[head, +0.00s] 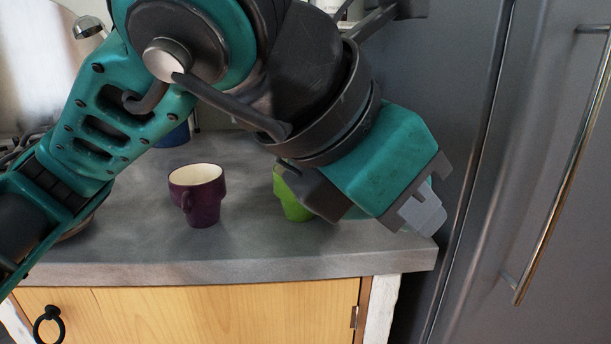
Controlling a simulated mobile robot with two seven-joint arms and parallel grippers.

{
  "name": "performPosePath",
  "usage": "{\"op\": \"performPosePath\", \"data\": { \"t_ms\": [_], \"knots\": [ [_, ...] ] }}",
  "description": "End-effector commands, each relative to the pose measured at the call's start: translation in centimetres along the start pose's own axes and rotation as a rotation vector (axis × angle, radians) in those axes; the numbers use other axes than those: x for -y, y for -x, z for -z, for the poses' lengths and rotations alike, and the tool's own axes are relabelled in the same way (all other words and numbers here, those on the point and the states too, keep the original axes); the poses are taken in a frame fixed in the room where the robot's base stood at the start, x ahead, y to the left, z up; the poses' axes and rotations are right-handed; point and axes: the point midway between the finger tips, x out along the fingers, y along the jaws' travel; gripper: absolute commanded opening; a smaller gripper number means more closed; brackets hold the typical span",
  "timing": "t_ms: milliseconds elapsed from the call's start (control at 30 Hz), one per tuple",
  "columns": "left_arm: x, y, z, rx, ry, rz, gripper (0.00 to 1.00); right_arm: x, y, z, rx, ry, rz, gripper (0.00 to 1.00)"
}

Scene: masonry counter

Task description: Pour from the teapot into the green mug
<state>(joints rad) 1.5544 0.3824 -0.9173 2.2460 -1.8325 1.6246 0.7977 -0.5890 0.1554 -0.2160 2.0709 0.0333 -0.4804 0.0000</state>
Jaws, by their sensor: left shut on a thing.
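My left gripper (398,196) reaches down from above over the counter's right end, in front of and to the right of the green mug. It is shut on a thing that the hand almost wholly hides. No teapot body, spout or handle shows clearly, and none stands elsewhere in view. Whether the gripper touches the green mug, I cannot tell. My right gripper is out of view.
A purple mug (199,207) stands upright left of the green mug. A blue object (178,135) is partly hidden behind my arm. The grey counter (245,250) is clear along its front middle. A tall grey fridge (545,170) borders the right.

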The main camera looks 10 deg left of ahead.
Motion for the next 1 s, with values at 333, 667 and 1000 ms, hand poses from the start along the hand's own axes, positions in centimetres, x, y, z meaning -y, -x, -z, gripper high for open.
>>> {"op": "performPosePath", "data": {
  "t_ms": [333, 667, 1000],
  "knots": [
    [-0.1, 0.3, -0.4, 0.011, 0.002, 0.001, 0.0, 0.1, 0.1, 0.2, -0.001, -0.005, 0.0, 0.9],
    [-0.8, 1.3, -1.4, 0.01, 0.086, 0.081, 0.0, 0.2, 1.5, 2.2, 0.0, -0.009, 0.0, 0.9],
    [-2.2, 3.1, -3.3, 0.008, 0.208, 0.202, 0.0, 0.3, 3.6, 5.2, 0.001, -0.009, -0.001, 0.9]
  ]
}}
